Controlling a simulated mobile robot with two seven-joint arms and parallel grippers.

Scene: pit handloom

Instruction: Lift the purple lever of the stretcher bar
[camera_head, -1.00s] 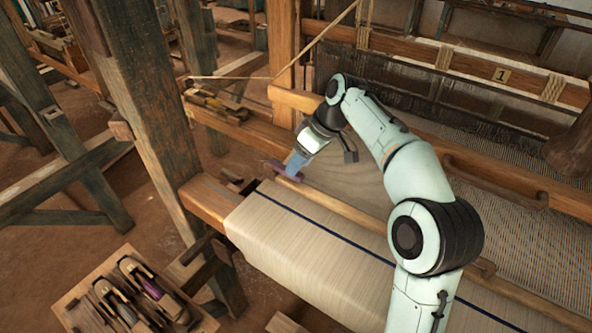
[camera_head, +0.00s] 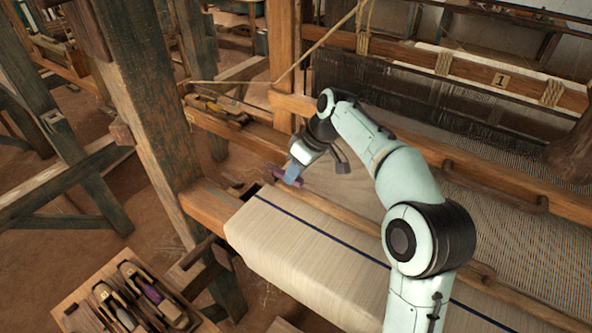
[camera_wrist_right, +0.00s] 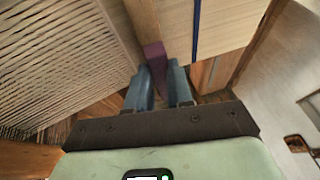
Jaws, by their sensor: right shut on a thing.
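The purple lever (camera_wrist_right: 156,62) of the stretcher bar shows between the two blue fingers of my right gripper (camera_wrist_right: 161,88) in the right wrist view. The fingers are shut on it. In the head view, my right gripper (camera_head: 292,172) is at the left end of the woven cloth, with a bit of the purple lever (camera_head: 276,171) beside its fingertips. The wooden stretcher bar (camera_head: 330,208) runs right from there along the cloth. The fingers hide part of the lever. My left gripper is in neither view.
The cloth roll (camera_head: 300,245) with a dark blue stripe lies just in front. A tray of shuttles (camera_head: 135,305) stands at lower left. Thick loom posts (camera_head: 150,110) rise on the left. A wooden beam (camera_head: 225,130) lies behind the gripper.

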